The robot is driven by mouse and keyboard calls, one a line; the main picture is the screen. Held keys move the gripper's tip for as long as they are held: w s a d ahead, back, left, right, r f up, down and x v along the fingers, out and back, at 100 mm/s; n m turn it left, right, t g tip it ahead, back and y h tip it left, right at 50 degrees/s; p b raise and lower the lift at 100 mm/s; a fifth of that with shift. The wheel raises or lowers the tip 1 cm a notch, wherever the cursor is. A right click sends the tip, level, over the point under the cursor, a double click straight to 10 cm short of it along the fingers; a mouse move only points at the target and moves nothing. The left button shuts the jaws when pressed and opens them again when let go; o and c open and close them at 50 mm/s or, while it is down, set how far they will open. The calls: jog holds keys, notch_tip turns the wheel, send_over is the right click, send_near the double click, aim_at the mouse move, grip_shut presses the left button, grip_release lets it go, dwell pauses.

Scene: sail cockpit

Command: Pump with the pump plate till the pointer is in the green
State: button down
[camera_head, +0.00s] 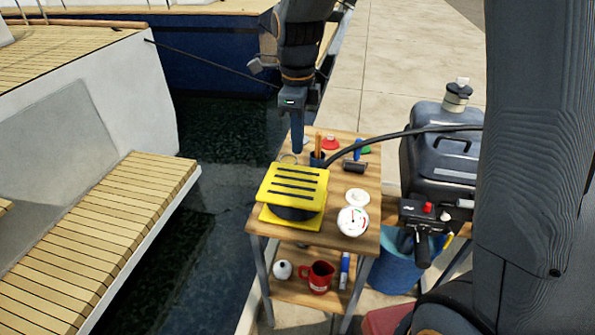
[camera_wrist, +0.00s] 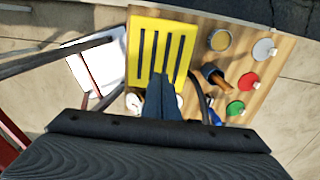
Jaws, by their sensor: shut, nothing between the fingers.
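The yellow pump plate (camera_head: 293,187) with dark slots sits on a black bellows over a yellow base, at the left of a small wooden table; it stands raised. It also shows in the wrist view (camera_wrist: 143,40). A round white gauge (camera_head: 352,221) with a pointer and coloured marks stands at the table's front right; its exact reading is too small to tell. My gripper (camera_head: 297,148) points down, shut and empty, above the table behind the plate. In the wrist view its fingers (camera_wrist: 162,90) overlap the plate's near edge; I cannot tell whether they touch.
A red mug (camera_head: 318,277) stands on the lower shelf. A dark outboard motor (camera_head: 440,150) is at right, water at left.

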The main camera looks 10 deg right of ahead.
aim_at(298, 183)
notch_tip(298, 183, down, 10)
jog(key=p, duration=0.2)
jog(key=shift+f+p, duration=0.1)
jog(key=shift+p, duration=0.25)
jog(key=shift+f, duration=0.15)
notch_tip(298, 183, down, 5)
jog(key=shift+f+b, duration=0.15)
jog(key=shift+b, duration=0.95)
jog(key=shift+s, duration=0.1)
jog(key=shift+f, duration=0.1)
